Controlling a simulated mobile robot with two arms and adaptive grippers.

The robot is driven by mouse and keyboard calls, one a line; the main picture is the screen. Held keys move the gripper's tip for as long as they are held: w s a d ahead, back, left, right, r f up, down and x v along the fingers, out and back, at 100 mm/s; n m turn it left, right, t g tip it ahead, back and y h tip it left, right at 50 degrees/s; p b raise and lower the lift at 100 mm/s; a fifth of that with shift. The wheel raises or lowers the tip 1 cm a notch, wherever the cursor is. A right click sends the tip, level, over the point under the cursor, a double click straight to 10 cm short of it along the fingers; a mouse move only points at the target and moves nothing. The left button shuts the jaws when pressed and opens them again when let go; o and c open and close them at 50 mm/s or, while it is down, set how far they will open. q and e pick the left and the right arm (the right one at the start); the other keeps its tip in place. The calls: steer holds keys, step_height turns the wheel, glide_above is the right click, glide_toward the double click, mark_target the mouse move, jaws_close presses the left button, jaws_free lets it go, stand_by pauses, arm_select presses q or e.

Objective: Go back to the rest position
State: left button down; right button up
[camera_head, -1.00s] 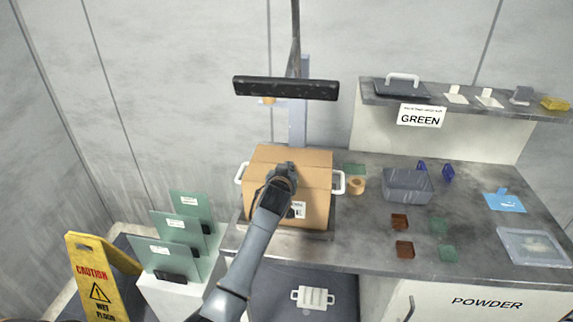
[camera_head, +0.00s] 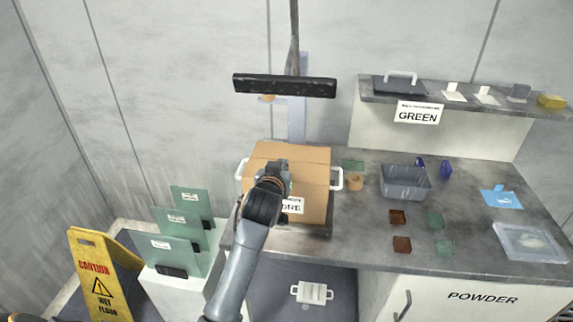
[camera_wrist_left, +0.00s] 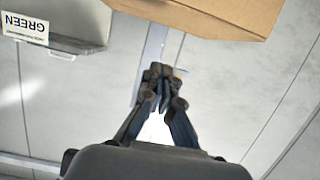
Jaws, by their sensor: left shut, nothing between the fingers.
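My left gripper (camera_head: 281,166) shows in the head view in front of the cardboard box (camera_head: 312,168), covering part of its front and label. In the left wrist view the left gripper (camera_wrist_left: 160,72) is shut and empty, with its fingertips together against the grey wall. The box (camera_wrist_left: 225,14) shows at the top of that view, apart from the fingers. My right gripper is not in view.
A dark bar (camera_head: 284,86) hangs above. Green plates (camera_head: 176,222) and a yellow caution sign (camera_head: 97,280) stand left.

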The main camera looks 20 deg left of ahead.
arm_select(q)
steer(key=s+d+f+m+g+h, duration=0.1)
steer(key=s+d+f+g, duration=0.1)
steer(key=s+f, duration=0.55)
steer(key=s+d+f+m+g+h, duration=0.1)
steer(key=s+d+f+g, duration=0.15)
steer(key=s+f, duration=0.45)
steer(key=s+d+f+m+g+h, duration=0.1)
steer(key=s+d+f+m+g, duration=0.15)
steer(key=s, duration=0.95)
steer(key=s+d+f+m+g+h, duration=0.1)
steer(key=s+d+f+g, duration=0.2)
steer(key=s, duration=0.9)
step_height(320, 180, down, 29)
steer(key=s+a+g+b, duration=0.1)
steer(key=g+b, duration=0.1)
steer(key=b, duration=0.1)
steer(key=s+a+f+g+b, duration=0.1)
steer(key=s+a+f, duration=0.2)
steer(key=s+f, duration=1.3)
steer(key=shift+s+f, duration=0.4)
steer(key=shift+f, duration=0.45)
